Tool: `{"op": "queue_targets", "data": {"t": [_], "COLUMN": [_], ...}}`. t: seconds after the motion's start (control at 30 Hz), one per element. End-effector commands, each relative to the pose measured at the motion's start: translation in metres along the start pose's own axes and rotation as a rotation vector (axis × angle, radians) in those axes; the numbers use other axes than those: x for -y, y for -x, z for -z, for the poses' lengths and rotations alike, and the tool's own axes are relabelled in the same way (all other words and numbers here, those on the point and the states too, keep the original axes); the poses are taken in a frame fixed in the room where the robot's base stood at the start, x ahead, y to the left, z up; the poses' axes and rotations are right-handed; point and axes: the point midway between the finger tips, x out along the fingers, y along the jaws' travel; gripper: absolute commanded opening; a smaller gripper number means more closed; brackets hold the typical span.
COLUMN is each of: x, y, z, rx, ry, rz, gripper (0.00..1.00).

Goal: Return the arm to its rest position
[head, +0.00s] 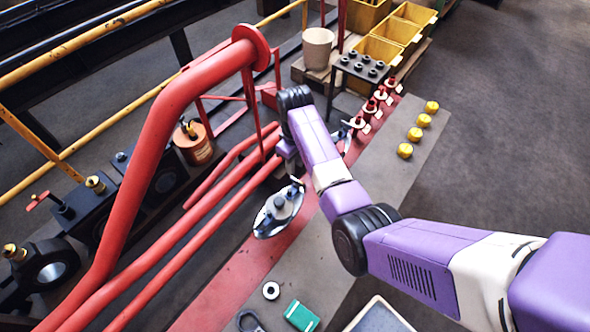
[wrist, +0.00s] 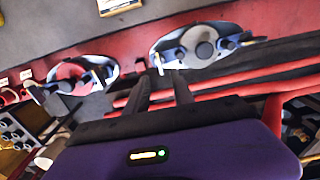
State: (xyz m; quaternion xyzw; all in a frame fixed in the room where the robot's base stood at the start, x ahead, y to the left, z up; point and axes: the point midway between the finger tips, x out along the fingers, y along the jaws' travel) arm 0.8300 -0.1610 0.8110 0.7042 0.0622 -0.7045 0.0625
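My purple and white arm (head: 345,200) reaches from the lower right across the grey and red bench strip toward the red pipes. In the head view the arm's far end hides most of my gripper. In the wrist view my gripper (wrist: 160,78) shows two dark fingers with a gap between them and nothing held. Beyond the fingertips lie two oval metal plates: one with a grey round part (wrist: 203,48) to the right, one with a red disc (wrist: 72,72) to the left. I cannot tell whether the fingers touch anything.
Thick red pipes (head: 150,140) rise left of the arm. An oval plate (head: 265,222) lies beside them. Yellow caps (head: 405,150), red valve parts (head: 381,93) and a black rack (head: 362,66) stand behind. Yellow bins (head: 395,29) are at the back. The floor at right is clear.

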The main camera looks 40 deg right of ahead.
Motion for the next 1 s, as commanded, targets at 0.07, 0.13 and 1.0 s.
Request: {"op": "queue_targets", "data": {"t": [0.07,0.13,1.0], "x": [0.000,0.000,-0.044], "y": [0.004,0.005,0.043], "z": [0.000,0.000,0.070], "rx": [-0.001,0.000,-0.343], "ry": [0.000,0.000,-0.125], "rz": [0.000,0.000,-0.175], "gripper": [0.29,0.29,0.29]}}
